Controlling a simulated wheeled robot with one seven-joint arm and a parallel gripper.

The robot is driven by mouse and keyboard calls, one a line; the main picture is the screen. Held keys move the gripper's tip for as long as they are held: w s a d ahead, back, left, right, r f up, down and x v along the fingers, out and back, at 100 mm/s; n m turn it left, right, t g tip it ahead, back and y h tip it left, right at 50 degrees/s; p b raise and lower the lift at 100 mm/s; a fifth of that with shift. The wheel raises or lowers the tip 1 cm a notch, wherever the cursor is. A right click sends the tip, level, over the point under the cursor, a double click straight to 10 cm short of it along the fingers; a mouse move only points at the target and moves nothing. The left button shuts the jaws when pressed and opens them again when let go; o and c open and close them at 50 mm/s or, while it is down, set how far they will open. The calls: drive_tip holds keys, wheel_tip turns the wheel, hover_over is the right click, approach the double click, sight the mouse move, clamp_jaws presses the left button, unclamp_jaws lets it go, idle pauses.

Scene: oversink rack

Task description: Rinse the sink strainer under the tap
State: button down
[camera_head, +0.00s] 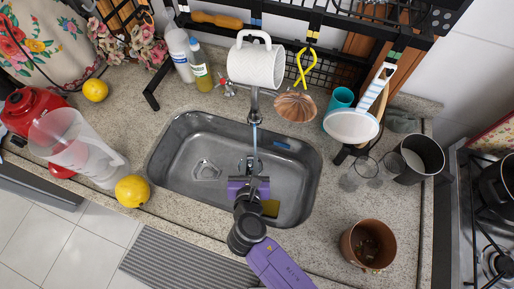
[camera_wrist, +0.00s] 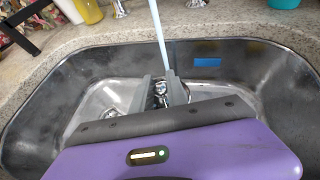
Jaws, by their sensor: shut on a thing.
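My gripper (camera_head: 249,181) reaches down into the steel sink (camera_head: 180,140), near its middle. In the wrist view its two grey fingers (camera_wrist: 163,90) are shut on a small shiny metal piece, apparently the sink strainer (camera_wrist: 161,95), mostly hidden by the fingers and gripper body. The tap (camera_head: 254,105) is running. Its water stream (camera_head: 256,145) falls at the fingertips and the held piece, and also shows in the wrist view (camera_wrist: 159,35). I cannot tell exactly where the water strikes the strainer, nor its height above the sink floor.
A lemon (camera_head: 132,191) and brown pot (camera_head: 368,244) flank the sink.

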drive_tip(key=shift+r, duration=0.1)
wheel_tip(320, 180, up, 9)
drive_tip(key=s+a, duration=0.1)
drive_tip(key=s, duration=0.1)
drive_tip(key=shift+s, duration=0.4)
idle(0.3)
idle(0.7)
